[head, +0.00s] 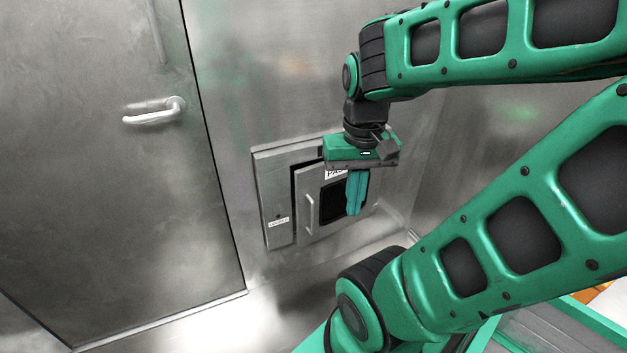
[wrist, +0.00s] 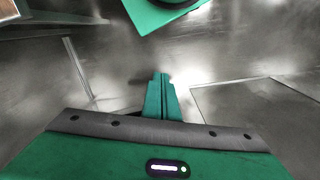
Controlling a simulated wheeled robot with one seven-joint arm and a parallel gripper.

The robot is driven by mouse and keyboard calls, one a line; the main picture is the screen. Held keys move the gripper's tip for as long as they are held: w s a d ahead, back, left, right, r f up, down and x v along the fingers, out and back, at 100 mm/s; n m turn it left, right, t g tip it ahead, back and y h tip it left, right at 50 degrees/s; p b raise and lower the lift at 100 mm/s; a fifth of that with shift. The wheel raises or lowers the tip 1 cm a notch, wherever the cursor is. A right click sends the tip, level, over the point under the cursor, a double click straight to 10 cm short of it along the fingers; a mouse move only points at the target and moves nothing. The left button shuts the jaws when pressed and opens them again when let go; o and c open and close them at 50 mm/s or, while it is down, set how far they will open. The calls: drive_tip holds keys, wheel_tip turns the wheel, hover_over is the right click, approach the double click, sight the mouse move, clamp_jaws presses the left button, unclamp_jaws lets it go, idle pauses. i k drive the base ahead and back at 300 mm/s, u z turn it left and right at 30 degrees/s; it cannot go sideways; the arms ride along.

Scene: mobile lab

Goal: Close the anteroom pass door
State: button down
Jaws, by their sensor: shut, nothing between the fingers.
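The pass door (head: 312,216) is a small metal hatch low on the wall. It has a dark window, a bar handle (head: 309,213) on its left side and a partly hidden label at its top. A dark gap shows between its left edge and the metal frame (head: 270,205), so it looks slightly ajar. My gripper (head: 356,210) points down in front of the door's right part, fingers shut and empty, covering some of the window. Whether the fingers touch the door is unclear. The shut fingers also show in the wrist view (wrist: 160,95).
A large metal door (head: 95,170) with a lever handle (head: 155,111) stands shut to the left. A small label (head: 278,222) sits on the hatch frame. The floor (head: 195,325) in front of the wall looks clear.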

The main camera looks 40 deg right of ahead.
sight(320, 213)
drive_tip(key=z, duration=1.45)
drive_tip(key=k, duration=0.5)
drive_tip(key=u, duration=1.25)
drive_tip(key=i, duration=1)
drive_tip(key=u, duration=0.05)
